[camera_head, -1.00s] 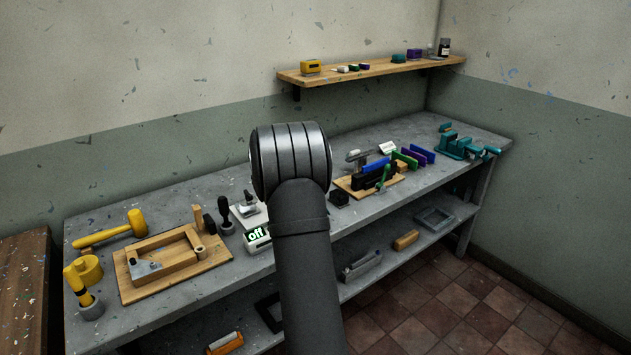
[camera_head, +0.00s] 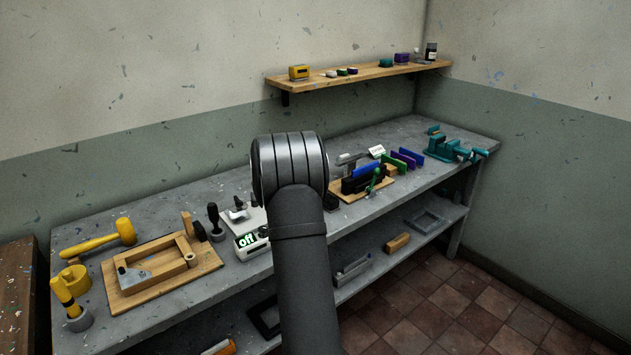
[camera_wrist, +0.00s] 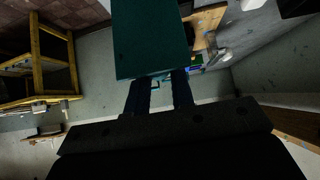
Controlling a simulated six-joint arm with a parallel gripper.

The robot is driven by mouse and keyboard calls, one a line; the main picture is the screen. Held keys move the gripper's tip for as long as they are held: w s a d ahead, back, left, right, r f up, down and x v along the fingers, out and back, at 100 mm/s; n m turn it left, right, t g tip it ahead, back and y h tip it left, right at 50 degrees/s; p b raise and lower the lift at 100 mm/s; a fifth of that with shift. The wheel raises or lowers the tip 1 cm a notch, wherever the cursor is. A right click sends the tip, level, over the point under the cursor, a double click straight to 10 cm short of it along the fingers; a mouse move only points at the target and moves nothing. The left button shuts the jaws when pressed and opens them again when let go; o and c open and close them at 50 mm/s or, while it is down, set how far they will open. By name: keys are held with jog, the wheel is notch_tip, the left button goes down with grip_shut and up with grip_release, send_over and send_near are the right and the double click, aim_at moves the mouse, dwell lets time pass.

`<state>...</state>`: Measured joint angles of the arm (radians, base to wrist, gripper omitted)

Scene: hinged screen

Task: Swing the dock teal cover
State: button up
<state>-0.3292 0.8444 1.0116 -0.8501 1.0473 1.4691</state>
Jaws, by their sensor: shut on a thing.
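A flat, dark teal panel (camera_wrist: 150,42), which looks like the teal cover, fills the upper middle of the wrist view. My gripper (camera_wrist: 160,82) is shut on the panel's near edge, with its two dark fingers reaching up to it. The panel's hinge and far end are out of the wrist view. In the head view my own arm hides the gripper, and the panel cannot be seen there. No dock for the cover can be made out for certain.
The grey bench (camera_head: 85,225) carries a yellow mallet (camera_head: 95,240), a wooden frame (camera_head: 160,266), a box marked "off" (camera_head: 252,243) and a teal vise (camera_head: 450,147). A wooden shelf (camera_head: 360,75) hangs above. A yellow frame (camera_wrist: 35,65) shows at the left of the wrist view.

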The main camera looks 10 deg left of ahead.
jog(key=shift+w+d+f, duration=0.15)
jog(key=shift+w+d, duration=0.4)
jog(key=shift+w+d+f, duration=0.15)
jog(key=shift+w+d, duration=0.35)
jog(key=shift+w, duration=0.05)
jog(key=shift+w+d+f, duration=0.1)
jog(key=shift+w+d, duration=0.15)
jog(key=o, duration=0.9)
jog(key=v, duration=1.7)
jog(key=shift+s+a, duration=0.15)
jog(key=shift+s, duration=0.05)
